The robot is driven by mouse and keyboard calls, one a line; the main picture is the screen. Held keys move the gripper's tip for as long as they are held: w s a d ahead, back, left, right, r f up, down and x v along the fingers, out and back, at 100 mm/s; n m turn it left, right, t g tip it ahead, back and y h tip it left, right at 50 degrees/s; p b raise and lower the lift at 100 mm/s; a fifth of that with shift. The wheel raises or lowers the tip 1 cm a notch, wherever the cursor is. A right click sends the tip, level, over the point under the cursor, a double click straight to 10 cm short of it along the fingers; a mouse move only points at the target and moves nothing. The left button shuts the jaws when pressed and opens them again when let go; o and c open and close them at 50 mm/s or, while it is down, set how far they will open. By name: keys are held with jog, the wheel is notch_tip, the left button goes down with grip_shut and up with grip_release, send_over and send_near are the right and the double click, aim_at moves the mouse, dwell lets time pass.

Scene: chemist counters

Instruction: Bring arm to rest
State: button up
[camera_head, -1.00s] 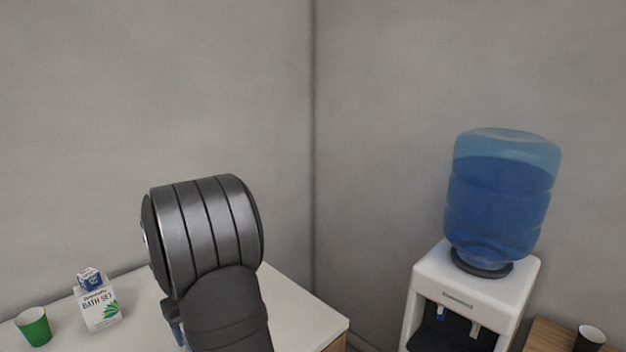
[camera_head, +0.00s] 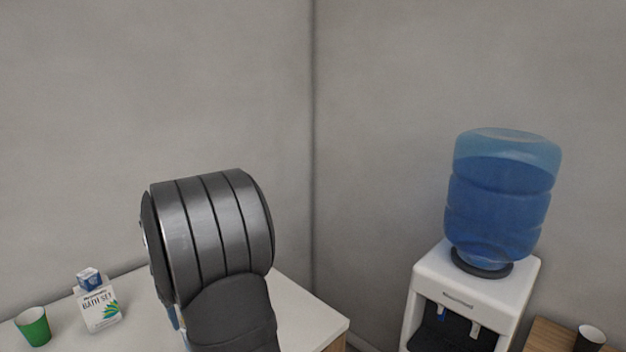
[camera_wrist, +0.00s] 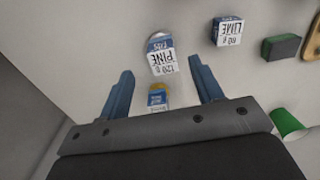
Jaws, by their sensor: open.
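My gripper (camera_wrist: 160,92) shows in the wrist view with its two blue fingers apart and nothing held between them. Below it lies the white counter, which also shows in the head view (camera_head: 310,318). A white and blue box marked PINE (camera_wrist: 161,56) stands just beyond the fingertips, apart from them. A smaller blue and yellow item (camera_wrist: 158,98) shows between the fingers, lower down. In the head view my dark arm rises over the counter, and the gripper is hidden behind it.
A box marked LIME (camera_wrist: 228,32), a dark green block (camera_wrist: 282,47) and a green cup (camera_wrist: 288,124) stand to the right in the wrist view. A water cooler (camera_head: 480,285) stands right, by a dark cup (camera_head: 590,338).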

notch_tip(320, 180, down, 9)
jog(key=shift+r, duration=0.1)
notch_tip(320, 180, up, 4)
jog(key=shift+f, duration=0.25)
jog(key=d+r, duration=0.7)
jog(key=d, duration=0.5)
jog(key=w+a, duration=0.1)
jog(key=a, duration=0.3)
jog(key=w+a, duration=0.1)
jog(key=a, duration=0.3)
jog(key=w+a, duration=0.1)
jog(key=a, duration=0.4)
jog(key=shift+w+r, duration=0.25)
jog(key=shift+r, duration=0.1)
jog(key=s+a+f, duration=0.1)
jog(key=s+a, duration=0.3)
jog(key=a, duration=0.8)
jog(key=s+a+f, duration=0.1)
jog(key=s+a, duration=0.3)
jog(key=a, duration=0.8)
jog(key=s+a+f, duration=0.2)
jog(key=s+a, duration=0.2)
jog(key=a, duration=0.8)
